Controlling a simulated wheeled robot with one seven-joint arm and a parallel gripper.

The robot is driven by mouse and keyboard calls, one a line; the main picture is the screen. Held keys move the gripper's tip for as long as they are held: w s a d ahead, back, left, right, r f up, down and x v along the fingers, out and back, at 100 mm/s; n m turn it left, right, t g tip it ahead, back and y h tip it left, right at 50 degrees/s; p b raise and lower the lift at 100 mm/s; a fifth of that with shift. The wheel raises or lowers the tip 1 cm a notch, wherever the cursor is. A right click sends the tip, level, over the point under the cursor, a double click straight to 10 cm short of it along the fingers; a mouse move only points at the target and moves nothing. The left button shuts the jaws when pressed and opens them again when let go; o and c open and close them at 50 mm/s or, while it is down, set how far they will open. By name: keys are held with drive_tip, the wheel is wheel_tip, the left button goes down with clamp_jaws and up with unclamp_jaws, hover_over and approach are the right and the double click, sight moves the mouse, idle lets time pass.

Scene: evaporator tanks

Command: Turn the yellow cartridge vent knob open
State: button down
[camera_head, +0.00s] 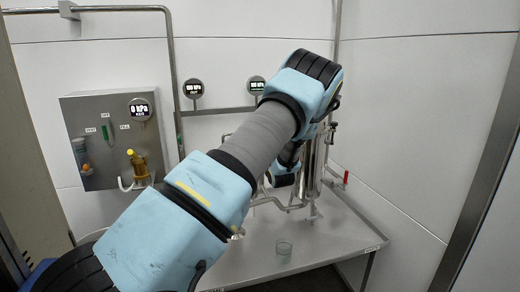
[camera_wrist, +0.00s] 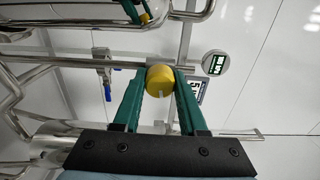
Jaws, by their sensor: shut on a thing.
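My gripper (camera_wrist: 163,74) has green fingers, one on each side of a round yellow knob (camera_wrist: 160,80) in the wrist view. The fingers are closed on the knob, which sits at the end of a metal pipe and has a small pale mark on its near side. In the head view, my arm covers the gripper and this knob, in front of the steel tanks (camera_head: 312,165).
A red-handled valve (camera_head: 346,177) is at the right of the tanks. A grey wall panel (camera_head: 105,105) with a yellow fitting (camera_head: 137,160) is at left. A blue-handled valve (camera_wrist: 107,92) is left of my fingers.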

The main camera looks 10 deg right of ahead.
drive_tip(key=shift+m, duration=1.2)
drive_tip(key=shift+c, duration=2.3)
unclamp_jaws()
drive_tip(key=s+d+b, duration=0.1)
drive_tip(key=s+b, duration=0.1)
drive_tip(key=s, duration=0.8)
drive_tip(key=shift+s+d, duration=0.2)
drive_tip(key=shift+s, duration=0.2)
